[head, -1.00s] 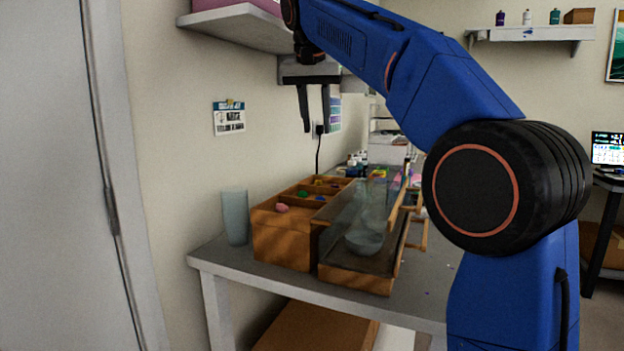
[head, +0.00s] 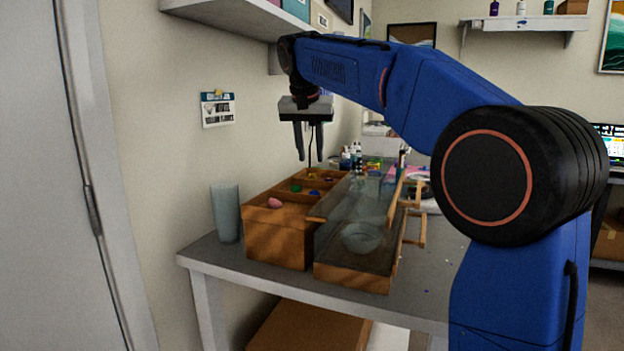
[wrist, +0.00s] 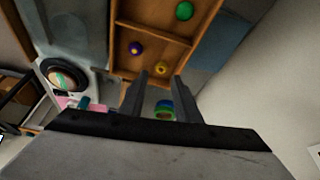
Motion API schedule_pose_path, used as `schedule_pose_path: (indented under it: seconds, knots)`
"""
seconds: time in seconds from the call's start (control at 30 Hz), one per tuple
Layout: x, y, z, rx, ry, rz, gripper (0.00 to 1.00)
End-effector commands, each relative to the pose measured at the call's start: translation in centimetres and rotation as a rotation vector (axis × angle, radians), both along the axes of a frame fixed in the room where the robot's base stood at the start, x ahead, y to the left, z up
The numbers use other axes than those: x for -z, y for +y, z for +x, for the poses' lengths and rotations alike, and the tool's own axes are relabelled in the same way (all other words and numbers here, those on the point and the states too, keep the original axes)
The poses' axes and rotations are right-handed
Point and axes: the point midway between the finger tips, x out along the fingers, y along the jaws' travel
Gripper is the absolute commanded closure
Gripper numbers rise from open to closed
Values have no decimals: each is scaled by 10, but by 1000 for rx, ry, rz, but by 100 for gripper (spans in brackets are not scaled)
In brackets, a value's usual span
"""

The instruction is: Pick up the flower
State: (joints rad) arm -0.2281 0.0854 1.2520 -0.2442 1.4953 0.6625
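My gripper (head: 309,158) points down above the far part of a wooden compartment box (head: 268,243), open and empty. Small coloured pieces lie in the box: a pink one (head: 274,203), a green one (head: 296,188), a blue-purple one (head: 314,193) and a yellow one (head: 313,177). In the wrist view, the purple piece (wrist: 136,48) has a yellow centre and looks like a flower; the yellow piece (wrist: 161,68) lies just beyond my fingertips (wrist: 160,78). I cannot tell for certain which piece is the flower.
A glass-sided case (head: 335,230) with a bowl (head: 361,238) stands right beside the box. A tall bluish cup (head: 226,213) stands on the left. Bottles (head: 350,157) crowd the back of the table (head: 235,262). A wall shelf (head: 225,14) overhangs the left side.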

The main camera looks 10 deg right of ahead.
Motion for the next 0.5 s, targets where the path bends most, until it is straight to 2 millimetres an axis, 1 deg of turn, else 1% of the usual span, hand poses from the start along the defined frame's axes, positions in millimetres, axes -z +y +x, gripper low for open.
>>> schedule_pose_path:
  seconds: [0.17, 0.23, 0.5]
  knots:
    - [8, -1, 3, 0, 0, 0, 70]
    - [15, -2, 4, 0, 1, 0, 70]
    - [48, -5, 15, 0, 1, 0, 70]
